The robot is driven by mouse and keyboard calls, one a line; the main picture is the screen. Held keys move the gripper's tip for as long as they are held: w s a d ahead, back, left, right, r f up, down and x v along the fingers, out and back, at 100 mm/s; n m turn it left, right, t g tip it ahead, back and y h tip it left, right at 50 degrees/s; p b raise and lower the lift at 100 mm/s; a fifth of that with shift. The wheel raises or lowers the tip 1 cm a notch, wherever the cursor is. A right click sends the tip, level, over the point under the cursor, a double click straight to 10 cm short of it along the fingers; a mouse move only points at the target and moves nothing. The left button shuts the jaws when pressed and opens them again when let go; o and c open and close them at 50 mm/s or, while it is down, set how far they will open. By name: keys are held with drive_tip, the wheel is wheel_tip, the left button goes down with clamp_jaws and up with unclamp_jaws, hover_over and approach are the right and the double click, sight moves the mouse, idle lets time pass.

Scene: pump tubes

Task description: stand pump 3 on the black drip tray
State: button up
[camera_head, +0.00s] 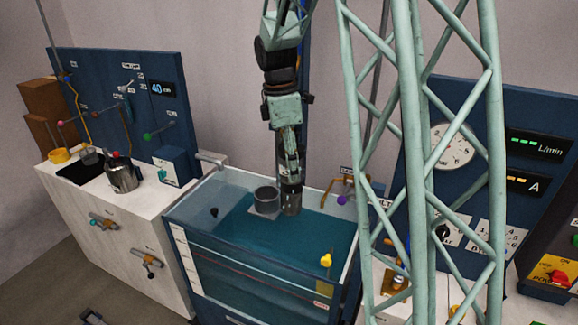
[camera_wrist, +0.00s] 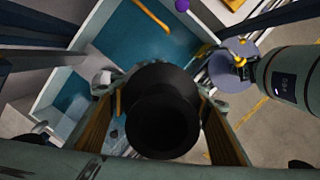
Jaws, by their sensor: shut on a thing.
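My gripper (camera_head: 289,172) points down above the water tank. In the wrist view the held thing is a wide black cylinder (camera_wrist: 162,110) between my two fingers. I take it for pump 3, but no number is readable on it. A black flat patch (camera_head: 72,174), seemingly the drip tray, lies on the white counter at the left, far from my gripper. A silver pot-like thing with a dark top (camera_head: 123,177) stands at its right edge.
The tank (camera_head: 240,278) holds blue-green water and has an open grey cylinder (camera_head: 265,198) on a pale ledge. A tap (camera_head: 211,160) stands between counter and tank. A green lattice column (camera_head: 415,150) blocks much of the right side.

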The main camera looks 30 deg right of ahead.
drive_tip(key=shift+w+a+f+m+b, duration=0.15)
drive_tip(key=shift+w+a+m+b, duration=0.15)
drive_tip(key=shift+w+a+m, duration=0.5)
drive_tip(key=w+a+f+m+b, duration=0.1)
drive_tip(key=w+a+m, duration=0.1)
drive_tip(key=a, duration=0.5)
drive_tip(key=w+a+f+m+b, duration=0.1)
drive_tip(key=w+a+m+b, duration=0.1)
drive_tip(key=a+m, duration=0.3)
drive_tip(key=w+a+f+m+y+b, duration=0.1)
drive_tip(key=w+a+m, duration=0.3)
drive_tip(key=a, duration=0.5)
drive_tip(key=shift+a+f+g+b, duration=0.15)
drive_tip(key=shift+f+g+b, duration=0.25)
drive_tip(key=shift+b, duration=0.25)
